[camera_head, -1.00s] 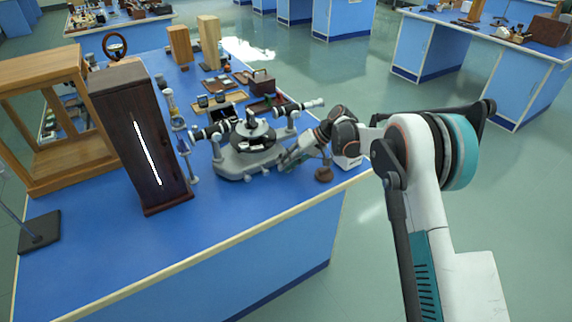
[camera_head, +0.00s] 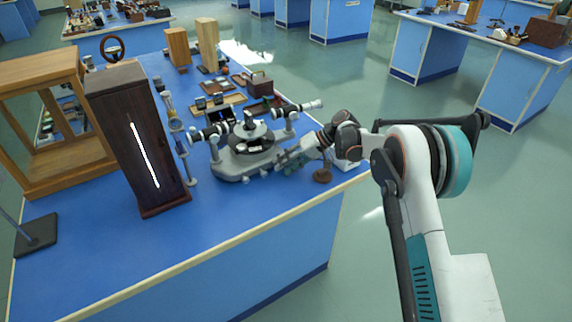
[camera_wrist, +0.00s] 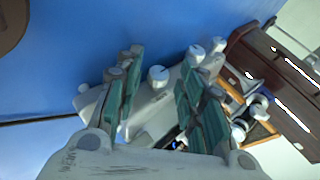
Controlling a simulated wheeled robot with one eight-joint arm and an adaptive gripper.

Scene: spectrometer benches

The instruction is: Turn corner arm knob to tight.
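The grey spectrometer (camera_head: 232,167) stands on the blue bench with its round table and arms in the middle. My gripper (camera_head: 281,167) is low at its right side; the head view does not show contact clearly. In the wrist view my gripper (camera_wrist: 166,68) is open, with its teal-padded fingers apart. A small white knob (camera_wrist: 158,76) shows between the fingers, on the pale spectrometer body (camera_wrist: 155,112). Another white knob (camera_wrist: 196,53) shows by the right fingertip. I cannot tell which is the corner arm knob, or whether a finger touches one.
A tall dark lamp housing (camera_head: 135,140) with a bright slit stands left of the spectrometer. A wooden frame case (camera_head: 40,125) is further left. Trays and small boxes (camera_head: 222,104) lie behind. A round brown object (camera_head: 322,176) lies near the right edge. The front bench top is clear.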

